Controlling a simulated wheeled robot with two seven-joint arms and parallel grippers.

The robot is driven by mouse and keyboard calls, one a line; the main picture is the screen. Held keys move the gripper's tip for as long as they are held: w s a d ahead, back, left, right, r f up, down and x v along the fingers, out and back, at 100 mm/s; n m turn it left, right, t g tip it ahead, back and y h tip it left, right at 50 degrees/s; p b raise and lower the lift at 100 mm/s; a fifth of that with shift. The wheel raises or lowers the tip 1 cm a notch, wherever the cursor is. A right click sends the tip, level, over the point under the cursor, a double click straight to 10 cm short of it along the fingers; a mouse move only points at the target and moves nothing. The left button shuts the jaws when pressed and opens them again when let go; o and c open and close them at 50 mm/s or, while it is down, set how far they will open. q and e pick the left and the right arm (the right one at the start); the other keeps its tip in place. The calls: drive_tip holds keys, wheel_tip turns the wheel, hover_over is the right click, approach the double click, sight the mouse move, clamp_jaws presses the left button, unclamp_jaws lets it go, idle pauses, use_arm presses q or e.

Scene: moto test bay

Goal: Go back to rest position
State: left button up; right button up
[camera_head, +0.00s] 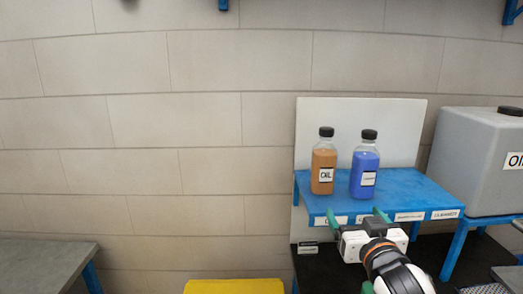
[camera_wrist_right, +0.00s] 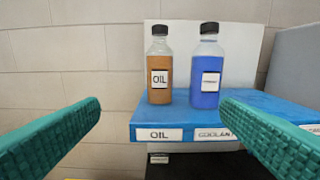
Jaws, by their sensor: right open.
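My right gripper (camera_head: 354,216) is open and empty in front of the blue shelf's front edge. Its two green fingers stand wide apart in the right wrist view (camera_wrist_right: 160,125). An orange-brown oil bottle (camera_head: 323,165) with a black cap stands upright on the shelf; it also shows in the right wrist view (camera_wrist_right: 159,80). A blue bottle (camera_head: 364,170) stands upright to its right, also in the right wrist view (camera_wrist_right: 206,82). Both bottles are apart from the fingers. My left gripper is not in view.
The blue shelf (camera_head: 420,195) carries labels along its front edge. A large grey oil tank (camera_head: 480,150) stands to the right. A black surface (camera_head: 325,268) lies below the shelf. A yellow object (camera_head: 234,287) is at the bottom, and a grey table (camera_head: 40,260) at lower left.

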drive_tip(key=s+f+g, duration=0.4)
drive_tip(key=s+f, duration=0.3)
drive_tip(key=f, duration=0.5)
drive_tip(key=s+f+g, duration=0.4)
drive_tip(key=s+f, duration=0.3)
drive_tip(key=f, duration=0.5)
drive_tip(key=s+d+f+n+g, duration=0.1)
drive_tip(key=s+f+g, duration=0.3)
drive_tip(key=s, duration=0.5)
drive_tip(key=s+f+n+g, duration=0.1)
drive_tip(key=s+f+g, duration=0.1)
drive_tip(key=s+f, duration=0.5)
wheel_tip(320, 180, down, 24)
drive_tip(key=s+g+b, duration=0.1)
drive_tip(key=b, duration=0.1)
use_arm(q)
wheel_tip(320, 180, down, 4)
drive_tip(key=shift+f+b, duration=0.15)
drive_tip(key=shift+b, duration=0.95)
use_arm(e)
drive_tip(key=s+d+f+g, duration=0.1)
drive_tip(key=s+d+f, duration=0.2)
drive_tip(key=s+f, duration=1.4)
wheel_tip(320, 180, down, 3)
drive_tip(key=shift+s+f+g+h, duration=0.2)
drive_tip(key=shift+s+g+h, duration=0.1)
drive_tip(key=shift+g, duration=0.1)
